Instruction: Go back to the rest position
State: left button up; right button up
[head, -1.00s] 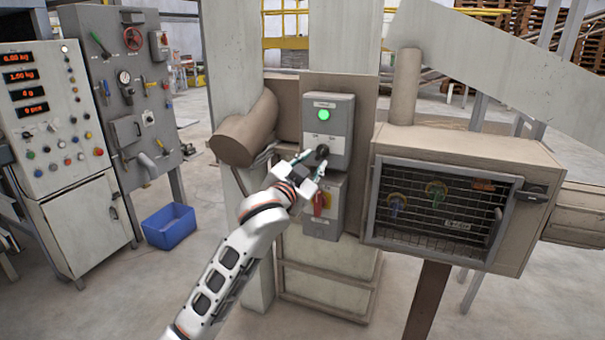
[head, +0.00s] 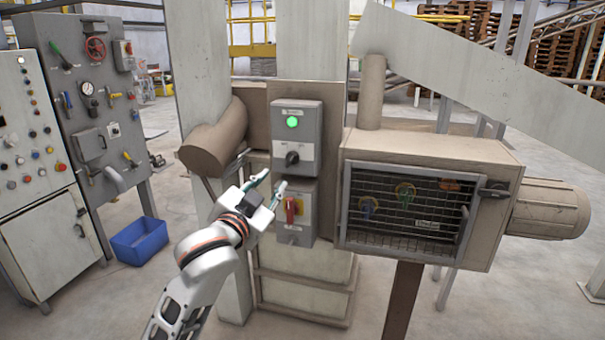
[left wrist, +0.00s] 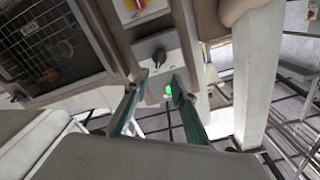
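My left gripper (head: 269,186) is open and empty in the head view, its two fingers apart. It is in front of and a little left of the grey switch box, below the black knob. The left wrist view shows its two green fingers (left wrist: 158,104) spread with nothing between them. The grey switch box (head: 308,112) has a lit green lamp (head: 292,122) and a black rotary knob (head: 292,158). The knob also shows in the left wrist view (left wrist: 158,57), beyond the fingers and apart from them. My right gripper is out of view.
A caged housing (head: 420,150) stands to the right. A blue bin (head: 140,240) sits on the floor before the control cabinets at the left. Open floor lies between bin and machine.

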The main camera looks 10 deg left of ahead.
pick_arm(q)
jog(key=s+d+f+n+g+h, duration=0.15)
jog(key=s+f, duration=0.25)
jog(key=f, duration=1.1)
jog(key=s+a+f+m+g, duration=0.1)
jog(key=s+f+g, duration=0.3)
jog(key=f, duration=1)
jog(key=s+f+n+g, duration=0.2)
jog(key=s+f, duration=1.9)
jog(key=s, duration=0.2)
jog(key=shift+s+d+f, duration=0.2)
jog(key=shift+f, duration=0.2)
